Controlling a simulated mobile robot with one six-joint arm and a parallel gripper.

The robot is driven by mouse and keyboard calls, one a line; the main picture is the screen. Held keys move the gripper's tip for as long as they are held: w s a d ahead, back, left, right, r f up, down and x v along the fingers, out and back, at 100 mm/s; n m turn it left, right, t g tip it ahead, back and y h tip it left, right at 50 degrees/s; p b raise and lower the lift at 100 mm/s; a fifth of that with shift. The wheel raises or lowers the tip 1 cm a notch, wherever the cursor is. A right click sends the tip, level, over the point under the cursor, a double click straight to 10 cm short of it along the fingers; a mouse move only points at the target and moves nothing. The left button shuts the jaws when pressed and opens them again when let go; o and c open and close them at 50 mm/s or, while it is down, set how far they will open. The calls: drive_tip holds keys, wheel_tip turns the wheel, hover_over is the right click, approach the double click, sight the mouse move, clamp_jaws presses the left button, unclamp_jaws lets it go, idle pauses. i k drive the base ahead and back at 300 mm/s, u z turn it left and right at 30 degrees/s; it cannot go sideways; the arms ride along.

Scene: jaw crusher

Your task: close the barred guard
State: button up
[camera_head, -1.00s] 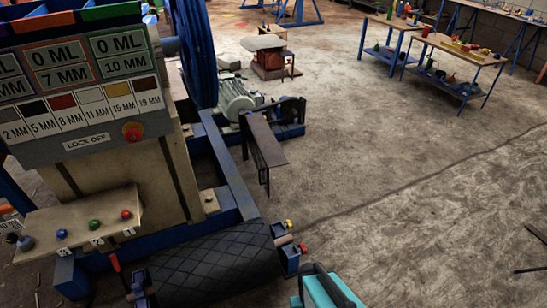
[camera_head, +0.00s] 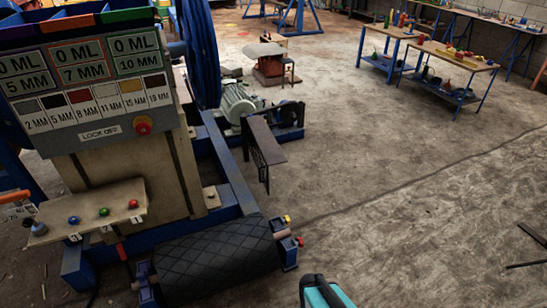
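What looks like the barred guard (camera_head: 262,140) is a dark panel standing out from the machine's blue frame. It has a flat, brownish top and a side with dark bars that hangs down on the right. It stands in front of the grey-green motor (camera_head: 238,104) and to the right of the big blue wheel (camera_head: 199,50). It appears swung away from the frame, and its hinge is not clear. No gripper fingers show in the view. A teal and black shape (camera_head: 325,292) is cut off at the bottom edge; I cannot tell whether it is part of me.
The control panel (camera_head: 95,95) with a red button is at the left. Below it is a shelf (camera_head: 105,214) with coloured knobs. A black conveyor belt (camera_head: 218,262) lies at the front. Work tables (camera_head: 450,66) stand at the back right. The concrete floor right of the machine is mostly clear.

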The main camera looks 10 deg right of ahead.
sight(272, 153)
drive_tip(key=k, duration=0.25)
drive_tip(key=u, duration=0.15)
drive_tip(key=i, duration=0.95)
drive_tip(key=u, duration=4.55)
drive_tip(key=i, duration=0.1)
drive_tip(key=z, duration=3.2)
